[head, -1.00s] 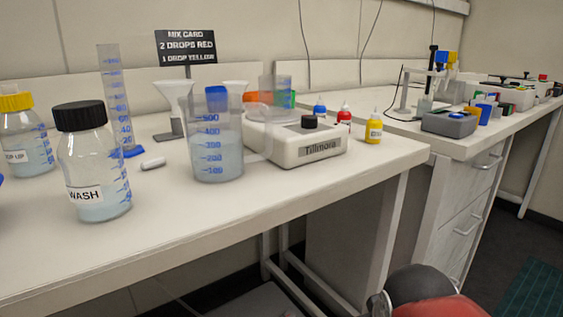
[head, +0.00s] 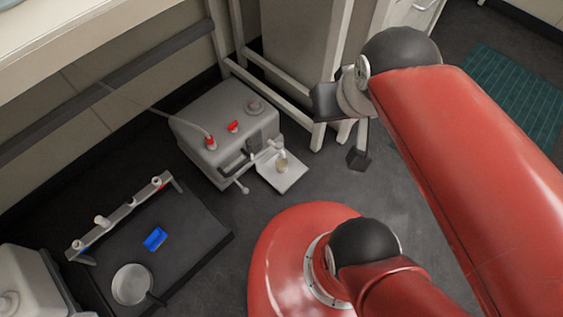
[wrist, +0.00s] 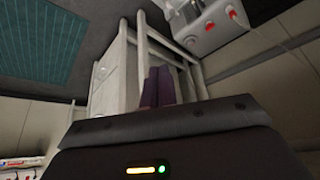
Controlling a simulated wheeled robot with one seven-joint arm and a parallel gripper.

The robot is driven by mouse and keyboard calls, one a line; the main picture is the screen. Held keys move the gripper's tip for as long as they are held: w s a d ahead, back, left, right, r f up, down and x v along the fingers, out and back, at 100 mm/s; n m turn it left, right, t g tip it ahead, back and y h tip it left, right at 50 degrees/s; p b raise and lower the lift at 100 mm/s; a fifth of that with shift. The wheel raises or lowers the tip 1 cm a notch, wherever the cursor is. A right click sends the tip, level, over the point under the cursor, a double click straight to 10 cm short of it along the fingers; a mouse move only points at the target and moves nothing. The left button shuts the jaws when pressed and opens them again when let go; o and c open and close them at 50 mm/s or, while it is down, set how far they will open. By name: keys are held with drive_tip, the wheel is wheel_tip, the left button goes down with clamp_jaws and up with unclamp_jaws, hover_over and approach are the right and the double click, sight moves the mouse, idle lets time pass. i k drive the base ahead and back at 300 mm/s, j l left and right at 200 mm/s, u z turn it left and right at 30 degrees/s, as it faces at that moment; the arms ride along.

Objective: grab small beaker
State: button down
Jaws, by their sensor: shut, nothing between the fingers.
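A small cup-like vessel (head: 282,163) with pale yellowish contents stands on a white plate at the front of a grey machine, low down in the head view. It is small and I cannot be sure that it is the small beaker. My gripper (wrist: 158,76) shows in the wrist view as two dark fingers side by side, shut and empty. It is apart from the vessel, in front of a pale cabinet and frame legs. The vessel cannot be made out in the wrist view.
The grey machine (head: 222,128) with red knobs stands on the dark floor below the bench (head: 95,45). A black platform (head: 195,255) at lower left bears a blue piece (head: 155,239) and a white round dish (head: 132,284). A green mat (head: 500,95) lies at upper right.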

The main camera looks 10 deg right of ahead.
sight(282, 164)
drive_tip(key=l+u, duration=0.1)
drive_tip(key=u, duration=0.4)
drive_tip(key=l+u, duration=0.15)
drive_tip(key=u, duration=0.3)
drive_tip(key=l+u, duration=0.15)
drive_tip(key=u, duration=0.35)
drive_tip(key=k+l+u, duration=0.1)
drive_tip(key=l+u, duration=0.15)
drive_tip(key=l, duration=0.2)
drive_tip(key=k+l+u, duration=0.2)
drive_tip(key=l, duration=0.25)
drive_tip(key=l+u, duration=0.25)
drive_tip(key=l, duration=0.15)
drive_tip(key=k+l+u, duration=0.2)
drive_tip(key=l, duration=0.75)
